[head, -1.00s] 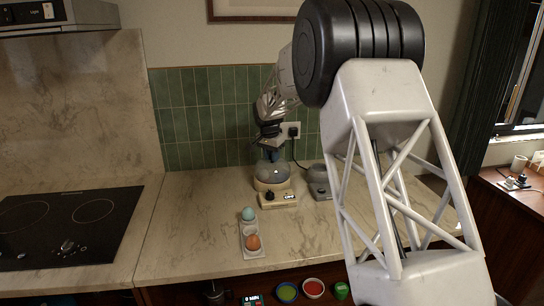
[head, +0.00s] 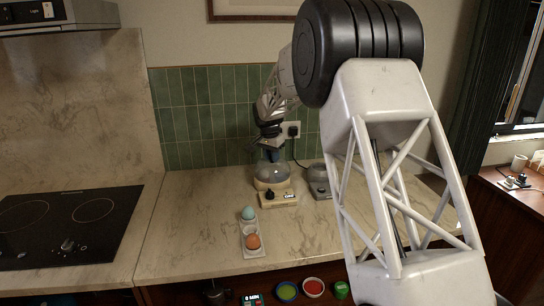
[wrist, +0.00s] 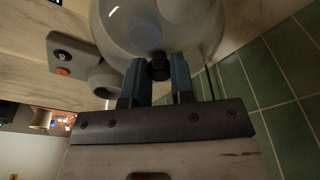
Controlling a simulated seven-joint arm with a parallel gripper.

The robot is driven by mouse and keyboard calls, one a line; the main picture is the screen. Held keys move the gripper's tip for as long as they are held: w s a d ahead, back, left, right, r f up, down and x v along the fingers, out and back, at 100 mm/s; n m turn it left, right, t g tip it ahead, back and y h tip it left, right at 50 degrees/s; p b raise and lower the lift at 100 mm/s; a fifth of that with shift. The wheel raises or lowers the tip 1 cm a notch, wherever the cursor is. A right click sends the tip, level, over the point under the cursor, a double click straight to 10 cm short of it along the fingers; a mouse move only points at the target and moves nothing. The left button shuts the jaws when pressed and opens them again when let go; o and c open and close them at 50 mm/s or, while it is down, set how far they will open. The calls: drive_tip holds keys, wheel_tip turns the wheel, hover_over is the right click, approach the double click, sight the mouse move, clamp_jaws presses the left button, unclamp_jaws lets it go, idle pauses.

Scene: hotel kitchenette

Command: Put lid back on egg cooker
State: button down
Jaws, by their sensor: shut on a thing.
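The egg cooker (head: 277,197) stands on the counter near the tiled wall, with a cream base, a dark knob and a small lit display. Its clear domed lid (head: 270,170) shows over the base; it also fills the top of the wrist view (wrist: 160,20). My gripper (head: 270,153) is above the dome. In the wrist view its blue fingers (wrist: 157,80) are shut on the lid's black knob (wrist: 159,68). The lid looks roughly upright over the base. I cannot tell whether its rim touches the base; the lid hides much of the cooker in the wrist view.
A grey appliance (head: 319,183) stands close to the right of the cooker. In front is a white egg tray (head: 251,254) with a blue egg (head: 248,213) and a brown egg (head: 253,241). A black hob (head: 62,228) is at left. The counter between is clear.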

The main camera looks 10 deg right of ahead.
drive_tip(key=c, duration=0.9)
unclamp_jaws()
drive_tip(key=shift+o, duration=0.5)
drive_tip(key=o, duration=0.4)
drive_tip(key=shift+r, duration=0.15)
drive_tip(key=shift+r, duration=3.3)
clamp_jaws()
